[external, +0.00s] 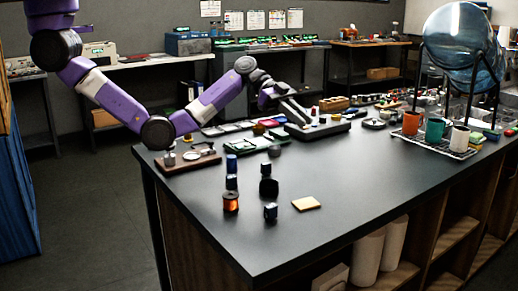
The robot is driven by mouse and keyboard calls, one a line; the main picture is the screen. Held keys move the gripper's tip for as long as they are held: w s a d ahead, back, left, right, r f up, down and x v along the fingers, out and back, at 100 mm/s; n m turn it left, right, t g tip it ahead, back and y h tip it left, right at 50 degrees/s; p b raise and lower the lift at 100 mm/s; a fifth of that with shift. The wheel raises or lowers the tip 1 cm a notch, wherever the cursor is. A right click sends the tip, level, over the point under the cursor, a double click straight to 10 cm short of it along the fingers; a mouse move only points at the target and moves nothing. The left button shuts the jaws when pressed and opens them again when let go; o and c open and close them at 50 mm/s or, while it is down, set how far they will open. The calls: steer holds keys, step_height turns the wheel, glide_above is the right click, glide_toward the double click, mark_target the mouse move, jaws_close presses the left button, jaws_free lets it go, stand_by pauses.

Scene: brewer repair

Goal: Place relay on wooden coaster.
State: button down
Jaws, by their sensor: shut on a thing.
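A copper-coloured spool (231,202), a blue cylinder (231,162) and a dark part (268,186) stand left of the coaster. The long device (318,129) lies behind. Cups (435,131) on a rack stand at the right. The table right and front of the coaster is clear.

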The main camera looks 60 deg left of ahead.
step_height(320, 180, up, 2)
steer(key=r+n+t+y, duration=0.1)
steer(key=n+t+y, duration=0.75)
steer(key=n, duration=0.25)
glide_above(315, 202)
steer(key=shift+t+h, duration=0.45)
step_height(315, 202, down, 20)
steer(key=shift+w+f+p, duration=0.1)
steer(key=shift+f+p, duration=0.15)
steer(key=shift+p, duration=0.95)
steer(key=shift+f, duration=0.15)
steer(key=c, duration=1.3)
jaws_free()
